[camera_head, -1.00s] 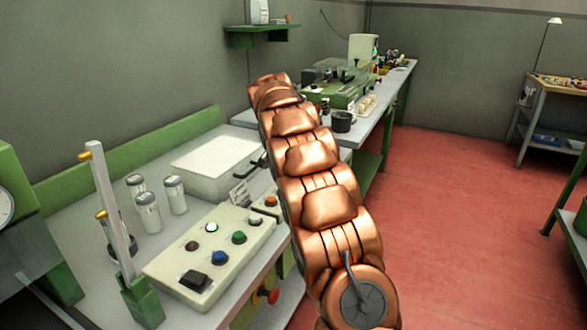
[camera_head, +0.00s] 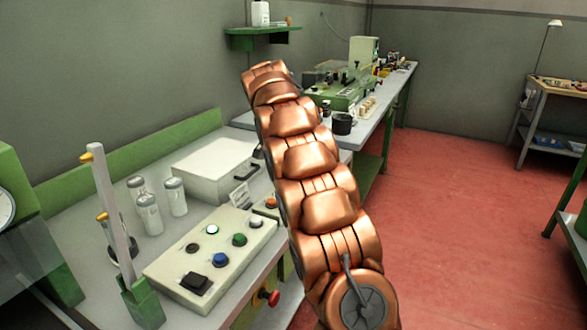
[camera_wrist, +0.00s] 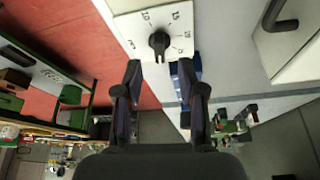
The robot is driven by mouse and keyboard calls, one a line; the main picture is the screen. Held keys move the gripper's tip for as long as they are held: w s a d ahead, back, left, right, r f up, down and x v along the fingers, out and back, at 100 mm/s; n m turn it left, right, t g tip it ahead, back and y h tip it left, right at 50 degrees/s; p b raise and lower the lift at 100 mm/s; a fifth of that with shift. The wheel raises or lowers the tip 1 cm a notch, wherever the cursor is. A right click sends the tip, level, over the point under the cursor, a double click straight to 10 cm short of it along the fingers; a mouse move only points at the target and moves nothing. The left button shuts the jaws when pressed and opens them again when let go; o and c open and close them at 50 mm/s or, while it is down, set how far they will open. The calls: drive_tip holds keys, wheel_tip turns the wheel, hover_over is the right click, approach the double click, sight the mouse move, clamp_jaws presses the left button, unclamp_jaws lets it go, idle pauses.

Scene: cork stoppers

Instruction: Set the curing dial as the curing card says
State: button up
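In the wrist view, a dial with a black knob (camera_wrist: 159,42) sits on a white plate (camera_wrist: 127,24) with printed marks around it, too small to read surely. Which mark the knob points to is unclear. My gripper (camera_wrist: 160,72) is open and empty, its dark fingers apart on either side below the knob, not visibly touching it. In the head view my copper arm covers the middle, and the gripper and dial are hidden.
A green machine (camera_head: 335,90) stands on the far bench. Red floor is clear at right.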

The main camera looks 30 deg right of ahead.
drive_tip(key=v, duration=0.7)
drive_tip(key=shift+r, duration=0.4)
drive_tip(key=shift+a, duration=0.1)
idle(0.4)
